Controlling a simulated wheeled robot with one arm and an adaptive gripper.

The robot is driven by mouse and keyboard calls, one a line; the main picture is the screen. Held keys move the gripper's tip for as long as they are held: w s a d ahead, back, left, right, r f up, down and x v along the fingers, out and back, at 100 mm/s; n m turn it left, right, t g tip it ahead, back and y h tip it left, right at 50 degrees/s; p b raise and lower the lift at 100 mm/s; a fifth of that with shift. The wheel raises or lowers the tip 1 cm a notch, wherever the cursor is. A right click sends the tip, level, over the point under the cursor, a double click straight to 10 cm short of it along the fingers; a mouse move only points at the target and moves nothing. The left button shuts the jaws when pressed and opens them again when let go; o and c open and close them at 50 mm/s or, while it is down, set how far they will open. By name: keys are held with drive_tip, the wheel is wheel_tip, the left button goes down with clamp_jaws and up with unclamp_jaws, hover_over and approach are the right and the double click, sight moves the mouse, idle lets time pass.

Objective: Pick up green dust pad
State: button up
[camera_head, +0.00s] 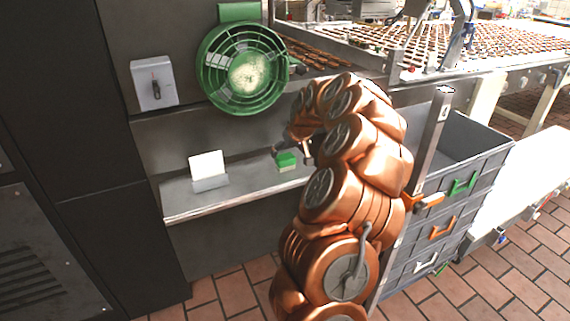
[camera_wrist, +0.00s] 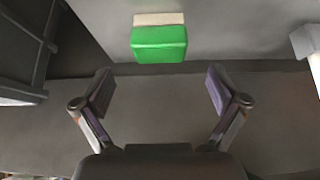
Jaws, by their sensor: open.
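The green dust pad (camera_head: 286,160) is a small green block with a pale layer, lying on a grey metal shelf (camera_head: 235,202). In the wrist view the green pad (camera_wrist: 159,44) is at the top middle, its pale layer along the far side. My gripper (camera_wrist: 160,90) is open and empty. Its two fingers stand wide apart, and the pad shows beyond them, between their lines and not touched. In the head view my gripper (camera_head: 297,150) is at the shelf beside the pad, partly hidden by my copper-coloured arm.
A white card in a grey holder (camera_head: 210,183) stands on the shelf left of the pad. A green round fan (camera_head: 243,68) and a grey switch box (camera_head: 154,83) are above. Stacked grey crates (camera_head: 432,225) stand right of my arm. The shelf between card and pad is clear.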

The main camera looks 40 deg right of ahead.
sight(286, 158)
drive_tip(key=shift+s+x, duration=0.15)
drive_tip(key=shift+x, duration=1)
drive_tip(key=shift+s+x, duration=0.1)
drive_tip(key=shift+x, duration=1.9)
drive_tip(key=shift+a, duration=0.1)
drive_tip(key=c, duration=1.2)
drive_tip(key=shift+c, duration=0.2)
drive_tip(key=shift+s+r, duration=0.1)
drive_tip(key=shift+r, duration=1.65)
drive_tip(key=s+a+r+b, duration=0.1)
drive_tip(key=s, duration=1.4)
drive_tip(key=shift+s+a+r, duration=0.2)
drive_tip(key=shift+s+a, duration=0.2)
